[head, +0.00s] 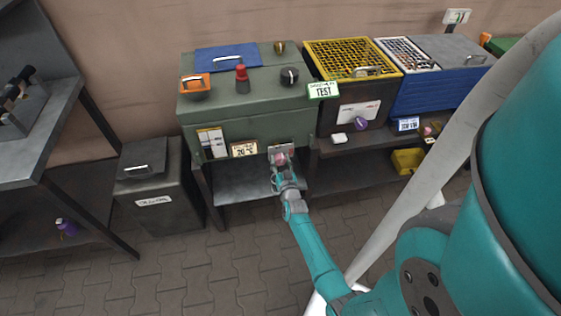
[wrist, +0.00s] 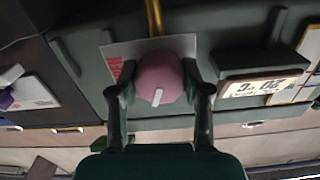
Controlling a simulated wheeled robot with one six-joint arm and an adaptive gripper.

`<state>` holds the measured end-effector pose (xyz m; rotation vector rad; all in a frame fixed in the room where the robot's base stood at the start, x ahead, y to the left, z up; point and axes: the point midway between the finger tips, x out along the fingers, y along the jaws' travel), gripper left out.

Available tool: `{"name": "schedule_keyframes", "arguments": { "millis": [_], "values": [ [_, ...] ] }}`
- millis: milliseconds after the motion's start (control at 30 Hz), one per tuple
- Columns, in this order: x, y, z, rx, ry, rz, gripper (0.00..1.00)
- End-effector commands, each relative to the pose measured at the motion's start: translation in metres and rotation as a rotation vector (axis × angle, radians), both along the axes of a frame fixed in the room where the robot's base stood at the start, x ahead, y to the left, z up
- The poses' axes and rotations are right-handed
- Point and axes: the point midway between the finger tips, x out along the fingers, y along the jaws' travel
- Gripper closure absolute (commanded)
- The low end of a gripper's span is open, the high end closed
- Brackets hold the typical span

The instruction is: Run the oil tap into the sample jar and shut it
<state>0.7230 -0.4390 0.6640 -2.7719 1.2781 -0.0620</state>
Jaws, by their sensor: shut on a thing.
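A round pink knob (wrist: 160,78) with a white pointer mark sits in front of a pale plate with red print, on the front of the green cabinet (head: 245,128). My gripper (wrist: 160,92) is shut on this knob, one finger on each side. In the head view my gripper (head: 283,165) is at the cabinet's lower front edge and covers most of the knob. A brass-coloured pipe (wrist: 154,16) shows beyond the knob in the wrist view. I cannot make out a tap spout or a sample jar in either view.
On the cabinet top are a red button (head: 241,72), a black knob (head: 289,75) and an orange-handled part (head: 195,84). A dark bin (head: 152,180) stands left. Yellow-grated and blue boxes (head: 440,90) stand right. The shelf (head: 240,185) under the cabinet looks bare.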

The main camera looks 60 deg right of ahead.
Motion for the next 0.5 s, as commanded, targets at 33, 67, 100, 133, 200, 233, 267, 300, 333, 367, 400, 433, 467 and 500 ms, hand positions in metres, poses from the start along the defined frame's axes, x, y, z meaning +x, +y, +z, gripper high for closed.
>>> {"name": "schedule_keyframes", "arguments": {
  "millis": [33, 67, 100, 133, 200, 233, 267, 300, 333, 367, 400, 433, 467, 500],
  "values": [
    [0.0001, 0.0001, 0.0002, 0.004, -0.006, 0.000, 0.87],
    [0.0001, 0.0001, 0.0002, 0.005, -0.007, 0.000, 0.87],
    [0.0001, 0.0001, 0.0002, 0.006, -0.008, 0.000, 0.87],
    [0.0001, 0.0001, 0.0002, 0.006, -0.008, 0.000, 0.87],
    [0.0001, 0.0001, 0.0002, 0.005, -0.007, 0.000, 0.87],
    [0.0001, 0.0001, 0.0002, 0.005, -0.007, 0.000, 0.87],
    [0.0001, 0.0001, 0.0002, 0.005, -0.007, 0.000, 0.87],
    [0.0001, 0.0001, 0.0002, 0.004, -0.007, 0.000, 0.87],
    [0.0001, 0.0001, 0.0002, 0.004, -0.007, 0.000, 0.44],
    [0.0001, 0.0001, 0.0002, 0.004, -0.007, 0.000, 0.37],
    [0.0001, 0.0001, 0.0002, 0.004, -0.007, 0.000, 0.27],
    [0.0001, 0.0000, 0.0002, 0.004, -0.007, 0.000, 0.27],
    [0.0001, -0.0001, 0.0002, 0.004, -0.007, 0.000, 0.27],
    [0.0001, -0.0001, 0.0002, 0.004, -0.007, 0.000, 0.27]
  ]
}}
